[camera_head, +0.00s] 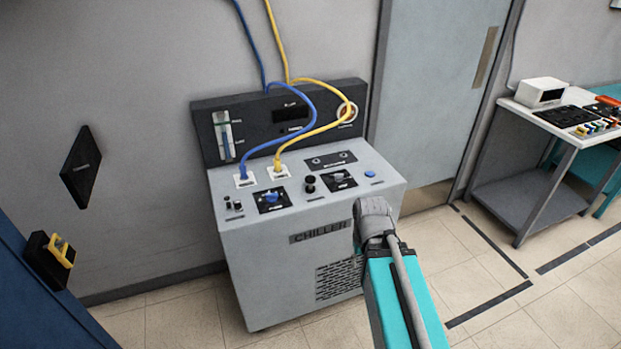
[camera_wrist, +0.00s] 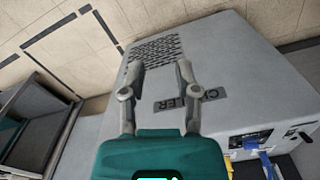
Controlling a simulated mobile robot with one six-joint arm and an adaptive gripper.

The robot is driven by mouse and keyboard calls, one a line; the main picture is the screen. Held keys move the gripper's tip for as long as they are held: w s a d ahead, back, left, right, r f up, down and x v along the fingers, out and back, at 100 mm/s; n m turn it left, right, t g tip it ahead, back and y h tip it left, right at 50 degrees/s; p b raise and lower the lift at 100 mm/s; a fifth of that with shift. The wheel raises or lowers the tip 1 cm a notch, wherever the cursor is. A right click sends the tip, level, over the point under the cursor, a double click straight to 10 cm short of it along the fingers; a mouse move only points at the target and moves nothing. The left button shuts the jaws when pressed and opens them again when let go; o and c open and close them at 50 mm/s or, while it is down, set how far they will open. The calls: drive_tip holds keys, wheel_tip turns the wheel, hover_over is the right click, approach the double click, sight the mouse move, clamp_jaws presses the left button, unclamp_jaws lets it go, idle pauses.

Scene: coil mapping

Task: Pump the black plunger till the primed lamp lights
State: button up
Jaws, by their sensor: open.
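The grey chiller cabinet (camera_head: 280,238) stands against the wall. A small upright black knob (camera_head: 310,182), which looks like the plunger, rises from the middle of its top panel, between two black dial plates. Behind it, a black strip (camera_head: 331,160) carries two small round marks, perhaps lamps; neither looks lit, and their labels are unreadable. In the wrist view my gripper (camera_wrist: 159,69) is open and empty, its fingers over the cabinet's front face near the upside-down CHILLER label (camera_wrist: 193,103). The plunger cannot be made out in the wrist view.
Blue (camera_head: 290,85) and yellow (camera_head: 330,127) hoses arch over the panel's back half. Dial plates flank the plunger (camera_head: 271,199) (camera_head: 338,180), with a blue button (camera_head: 370,174) at right. A cart (camera_head: 530,195) stands far right. The floor ahead of the cabinet is clear.

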clamp_jaws()
idle(1.1)
